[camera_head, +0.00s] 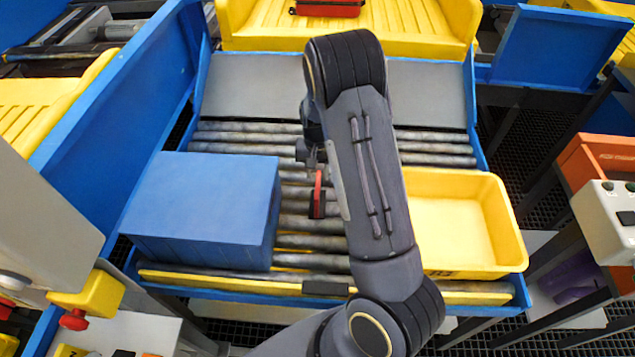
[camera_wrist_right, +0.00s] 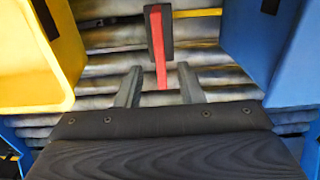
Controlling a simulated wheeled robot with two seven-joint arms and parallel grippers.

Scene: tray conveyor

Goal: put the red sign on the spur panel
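The red sign (camera_head: 318,190) is a thin red piece with a black part, seen nearly edge-on over the rollers in the head view. In the right wrist view the red sign (camera_wrist_right: 161,72) shows as a narrow strip running down from a black block. My right gripper (camera_head: 314,158) is at the far end of the sign. Its fingers (camera_wrist_right: 159,76) stand apart, with gaps on both sides of the red strip. I cannot tell whether the sign rests on anything. I cannot tell which surface is the spur panel. My left gripper is out of view.
A blue box (camera_head: 205,198) stands on the rollers at the left, and a yellow tote (camera_head: 511,223) at the right. A black block (camera_head: 325,288) sits on the yellow front rail (camera_head: 220,282).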

